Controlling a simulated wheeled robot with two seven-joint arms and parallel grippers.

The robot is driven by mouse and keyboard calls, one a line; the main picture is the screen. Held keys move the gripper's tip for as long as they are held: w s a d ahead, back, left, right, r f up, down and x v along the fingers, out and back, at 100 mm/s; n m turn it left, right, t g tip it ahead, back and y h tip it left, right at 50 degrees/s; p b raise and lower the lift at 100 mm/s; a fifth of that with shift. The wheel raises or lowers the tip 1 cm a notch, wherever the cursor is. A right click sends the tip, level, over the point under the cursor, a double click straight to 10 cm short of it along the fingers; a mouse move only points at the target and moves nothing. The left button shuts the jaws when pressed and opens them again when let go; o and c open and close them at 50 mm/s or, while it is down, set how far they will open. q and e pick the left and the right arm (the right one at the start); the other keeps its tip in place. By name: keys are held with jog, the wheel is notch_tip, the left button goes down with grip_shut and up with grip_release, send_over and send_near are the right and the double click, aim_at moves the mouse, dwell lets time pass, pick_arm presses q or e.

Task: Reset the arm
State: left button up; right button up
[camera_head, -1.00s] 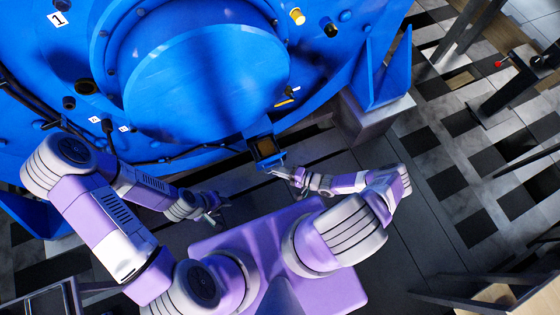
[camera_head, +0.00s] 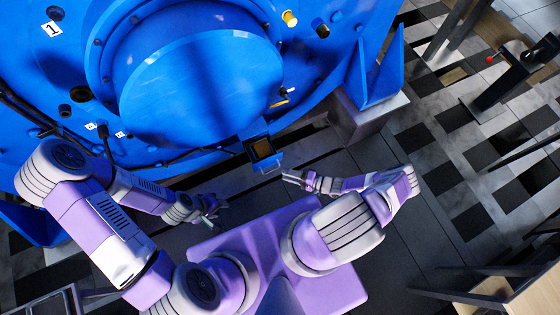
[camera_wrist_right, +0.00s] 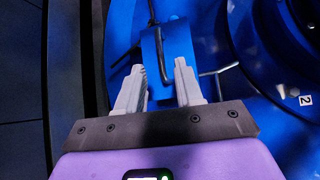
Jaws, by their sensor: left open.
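My left gripper (camera_head: 212,211) is open and empty in the head view, beside the front of the blue motor housing and above the dark floor. My right gripper (camera_head: 290,178) is at the front of the housing, just below and right of a small blue open-topped box (camera_head: 262,149). In the right wrist view the fingers of my right gripper (camera_wrist_right: 162,82) stand apart with nothing held between them. Beyond them is a blue plate (camera_wrist_right: 168,58) with a dark cable or rod across it.
The large blue motor housing (camera_head: 205,85) fills the upper left. A blue triangular bracket (camera_head: 378,75) stands on a grey block (camera_head: 368,118) to the right. Dark stands and a table (camera_head: 510,290) are at the right. The checkered floor between is clear.

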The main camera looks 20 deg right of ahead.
jog(key=shift+v, duration=0.9)
jog(key=s+a+r+n+g+h+p, duration=0.1)
jog(key=s+a+r+n+g, duration=0.35)
jog(key=a+g, duration=0.6)
notch_tip(320, 180, up, 13)
jog(key=n+h+p, duration=0.1)
jog(key=n+h, duration=0.2)
jog(key=h, duration=0.3)
jog(key=shift+w+a+h, duration=0.2)
jog(key=shift+a+h, duration=0.05)
jog(key=shift+h, duration=0.15)
